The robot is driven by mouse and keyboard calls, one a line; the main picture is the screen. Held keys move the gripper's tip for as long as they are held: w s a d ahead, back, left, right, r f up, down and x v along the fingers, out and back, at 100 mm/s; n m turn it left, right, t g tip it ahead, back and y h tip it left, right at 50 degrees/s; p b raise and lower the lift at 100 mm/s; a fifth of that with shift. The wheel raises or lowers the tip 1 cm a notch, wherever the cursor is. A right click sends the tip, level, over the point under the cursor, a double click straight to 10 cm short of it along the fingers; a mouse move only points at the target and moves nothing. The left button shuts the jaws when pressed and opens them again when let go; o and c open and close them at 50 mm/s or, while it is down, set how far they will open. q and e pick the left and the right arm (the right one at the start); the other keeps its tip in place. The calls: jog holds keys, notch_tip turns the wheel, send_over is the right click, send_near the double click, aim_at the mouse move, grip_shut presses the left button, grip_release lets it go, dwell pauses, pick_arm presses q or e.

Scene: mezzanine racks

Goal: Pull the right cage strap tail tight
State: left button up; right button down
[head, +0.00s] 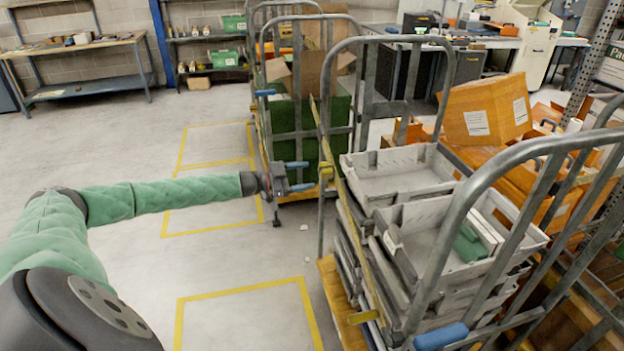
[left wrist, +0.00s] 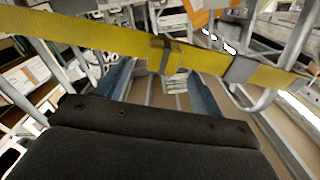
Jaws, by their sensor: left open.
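A yellow strap (head: 345,190) runs along the open side of the right cage (head: 463,205), which holds stacked grey trays. A short yellow piece (head: 326,170) sits on the strap near the cage's far post; I cannot tell if it is the tail. My left gripper (head: 307,176) is open and empty, its blue fingers pointing at this piece from the left, with a small gap. In the left wrist view the strap (left wrist: 105,38) crosses ahead of the open fingers (left wrist: 160,88). A yellow loop with a dark band (left wrist: 172,55) lies between them, and a grey buckle (left wrist: 242,68) is to the right. My right gripper is out of view.
A second cage (head: 300,115) with green crates stands behind the right cage. Orange boxes (head: 485,112) stand to the right. A workbench (head: 85,50) is at the far left.

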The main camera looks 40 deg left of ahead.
pick_arm(q)
jog(key=shift+v, duration=0.9)
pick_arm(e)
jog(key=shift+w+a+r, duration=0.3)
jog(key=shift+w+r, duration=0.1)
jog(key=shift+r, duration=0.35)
